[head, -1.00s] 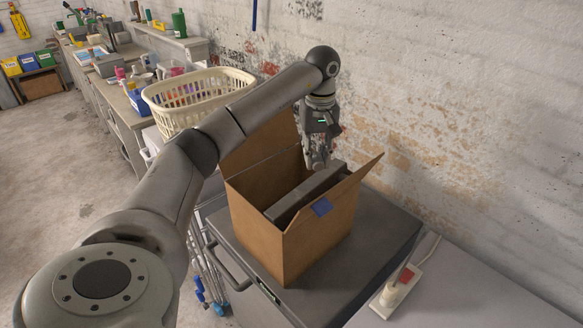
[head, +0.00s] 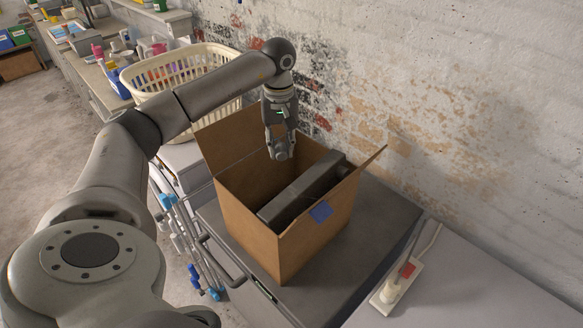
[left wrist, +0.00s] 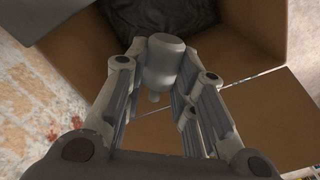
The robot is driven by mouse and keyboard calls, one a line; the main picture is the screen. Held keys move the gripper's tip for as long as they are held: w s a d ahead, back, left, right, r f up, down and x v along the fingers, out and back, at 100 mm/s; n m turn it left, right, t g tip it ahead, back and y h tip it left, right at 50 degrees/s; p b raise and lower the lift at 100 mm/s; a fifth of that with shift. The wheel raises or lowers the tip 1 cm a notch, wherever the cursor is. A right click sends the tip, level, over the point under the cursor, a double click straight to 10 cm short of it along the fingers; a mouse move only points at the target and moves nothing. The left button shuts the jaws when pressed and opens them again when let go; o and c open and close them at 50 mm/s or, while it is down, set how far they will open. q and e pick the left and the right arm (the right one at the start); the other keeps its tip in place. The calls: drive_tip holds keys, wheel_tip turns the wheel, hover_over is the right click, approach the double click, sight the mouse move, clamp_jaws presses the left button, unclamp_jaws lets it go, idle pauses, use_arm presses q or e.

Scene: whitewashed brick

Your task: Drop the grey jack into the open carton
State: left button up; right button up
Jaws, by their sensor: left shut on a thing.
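The open carton (head: 252,222) is a brown cardboard box with raised flaps and a blue label, standing on a dark grey cabinet top. My left gripper (head: 281,151) points down over the carton's back left part. In the left wrist view, the gripper (left wrist: 160,85) is shut on the grey jack (left wrist: 162,62), a smooth rounded grey body with a narrower end. The carton's inner wall and dark contents (left wrist: 165,14) show behind the jack. A long dark grey block (head: 300,191) lies slanted inside the carton. My right gripper is not in view.
A cream laundry basket (head: 222,68) stands behind my left arm. A white power strip (head: 395,289) with a red switch lies on the light surface at right. The dark cabinet top (head: 375,262) is bare right of the carton. A brick wall rises behind.

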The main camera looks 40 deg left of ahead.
use_arm(q)
drive_tip(key=shift+s+d+f+b, duration=0.35)
drive_tip(key=shift+f+b, duration=0.2)
drive_tip(key=shift+s+d+f+b, duration=0.3)
drive_tip(key=shift+s+f+b, duration=0.05)
drive_tip(key=shift+f+b, duration=0.15)
drive_tip(key=f, duration=0.1)
drive_tip(key=f+b, duration=0.1)
drive_tip(key=shift+w+a+f+b, duration=0.2)
drive_tip(key=shift+w+f+b, duration=0.05)
drive_tip(key=shift+f+b, duration=0.15)
drive_tip(key=o, duration=1.1)
drive_tip(key=shift+c, duration=0.2)
wheel_tip(320, 180, up, 12)
drive_tip(key=shift+a+f, duration=0.1)
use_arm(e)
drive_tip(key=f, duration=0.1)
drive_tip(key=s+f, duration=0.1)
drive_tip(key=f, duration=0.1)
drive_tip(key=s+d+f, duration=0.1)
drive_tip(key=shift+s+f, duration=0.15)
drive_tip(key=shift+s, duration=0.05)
